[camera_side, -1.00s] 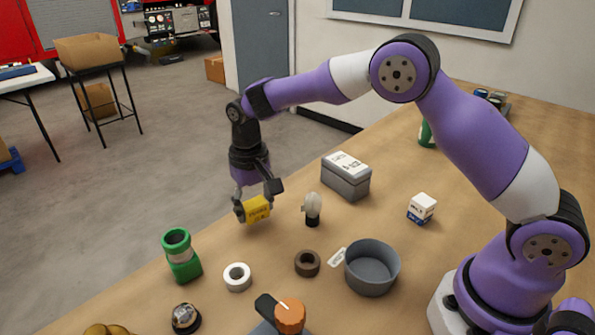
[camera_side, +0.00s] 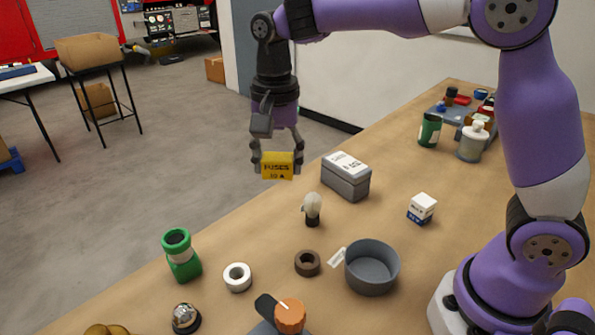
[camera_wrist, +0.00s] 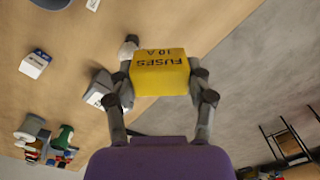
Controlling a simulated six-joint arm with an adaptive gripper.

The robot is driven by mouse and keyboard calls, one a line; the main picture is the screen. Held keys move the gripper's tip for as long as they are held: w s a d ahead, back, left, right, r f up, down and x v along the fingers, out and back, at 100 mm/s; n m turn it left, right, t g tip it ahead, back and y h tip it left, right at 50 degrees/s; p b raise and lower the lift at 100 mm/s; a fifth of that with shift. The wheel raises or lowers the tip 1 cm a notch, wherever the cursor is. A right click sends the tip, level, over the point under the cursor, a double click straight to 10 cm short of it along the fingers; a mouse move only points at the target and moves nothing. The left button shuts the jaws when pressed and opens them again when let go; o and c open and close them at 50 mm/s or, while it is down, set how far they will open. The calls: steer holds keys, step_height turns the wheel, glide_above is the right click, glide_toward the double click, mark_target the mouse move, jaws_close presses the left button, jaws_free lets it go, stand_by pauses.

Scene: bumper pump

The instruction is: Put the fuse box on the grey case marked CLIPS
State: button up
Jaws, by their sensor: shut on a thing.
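The yellow fuse box (camera_side: 278,166), lettered FUSES 10 A, is held between the fingers of my gripper (camera_side: 277,160), raised above the table. It also shows gripped in the wrist view (camera_wrist: 160,72). The grey case (camera_side: 346,180) with a white label on its lid stands on the table, to the right of my gripper and a little lower in the side view; its lettering is too small to read. In the wrist view the case (camera_wrist: 100,90) is partly hidden behind my left-hand finger.
Near the case are a small bulb-like item (camera_side: 312,208) and a white-blue small box (camera_side: 422,208). A grey round bowl (camera_side: 371,268), a brown ring (camera_side: 307,263), a white ring (camera_side: 237,277) and a green jar (camera_side: 181,254) stand nearer. A green can (camera_side: 429,130) stands farther back.

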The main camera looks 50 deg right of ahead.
steer(key=s+d+r+m, duration=0.1)
steer(key=d+r+m, duration=0.2)
steer(key=d+m, duration=0.6)
steer(key=n, duration=0.1)
glide_above(346, 162)
steer(key=f, duration=0.6)
steer(key=shift+s+a, duration=0.1)
steer(key=shift+a, duration=0.25)
steer(key=shift+d+f, duration=0.15)
steer(key=shift+d, duration=0.15)
steer(key=shift+d+f, duration=0.1)
steer(key=shift+f, duration=1.95)
steer(key=o, duration=1.1)
steer(key=shift+f, duration=0.1)
steer(key=shift+o, duration=0.2)
